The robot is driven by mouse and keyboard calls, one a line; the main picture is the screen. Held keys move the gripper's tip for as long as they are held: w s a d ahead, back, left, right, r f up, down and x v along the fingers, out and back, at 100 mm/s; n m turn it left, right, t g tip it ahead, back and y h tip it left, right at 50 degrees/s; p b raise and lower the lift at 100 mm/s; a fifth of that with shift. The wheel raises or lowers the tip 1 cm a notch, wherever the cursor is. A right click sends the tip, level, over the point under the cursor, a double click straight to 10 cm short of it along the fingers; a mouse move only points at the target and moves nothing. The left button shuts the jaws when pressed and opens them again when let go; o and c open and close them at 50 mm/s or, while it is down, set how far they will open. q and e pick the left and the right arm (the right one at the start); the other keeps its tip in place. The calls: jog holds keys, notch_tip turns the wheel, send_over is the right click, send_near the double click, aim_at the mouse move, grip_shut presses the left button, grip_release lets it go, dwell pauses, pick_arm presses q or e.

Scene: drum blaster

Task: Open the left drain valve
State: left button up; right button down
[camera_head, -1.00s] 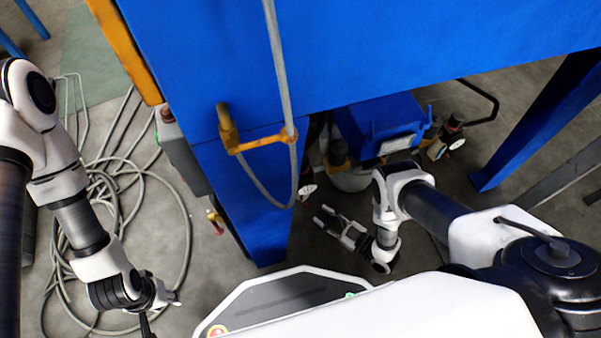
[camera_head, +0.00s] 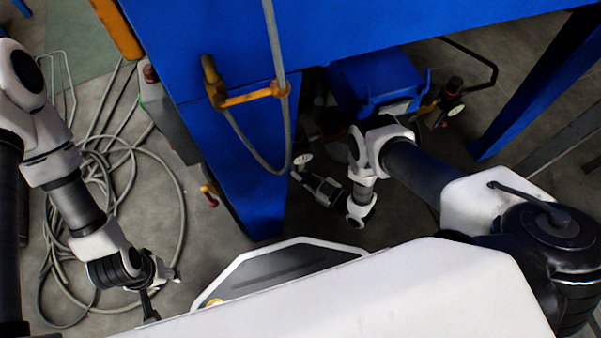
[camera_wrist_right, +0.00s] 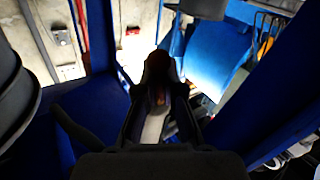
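A small valve with a yellow body and red end (camera_head: 209,196) sticks out beside the blue leg in the head view; I cannot tell whether it is the left drain valve. My left gripper (camera_head: 165,295) hangs at the lower left above the floor, fingers apart and empty, away from the valve.
The blue machine (camera_head: 330,25) and its leg (camera_head: 250,180) stand close left of my right gripper. A grey hose (camera_head: 277,60) loops from a yellow bracket (camera_head: 255,97). A blue unit (camera_head: 375,80) sits underneath. Coiled cable (camera_head: 125,180) covers the floor at left.

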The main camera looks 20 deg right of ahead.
jog(key=shift+a+f+m+b, duration=0.1)
jog(key=shift+f+m+b, duration=0.2)
jog(key=shift+b, duration=0.25)
jog(key=shift+r+m+t, duration=0.1)
jog(key=shift+m+t, duration=0.2)
jog(key=shift+r, duration=0.2)
jog(key=c, duration=1.3)
grip_release()
jog(key=v, duration=0.7)
jog(key=shift+s+f, duration=0.15)
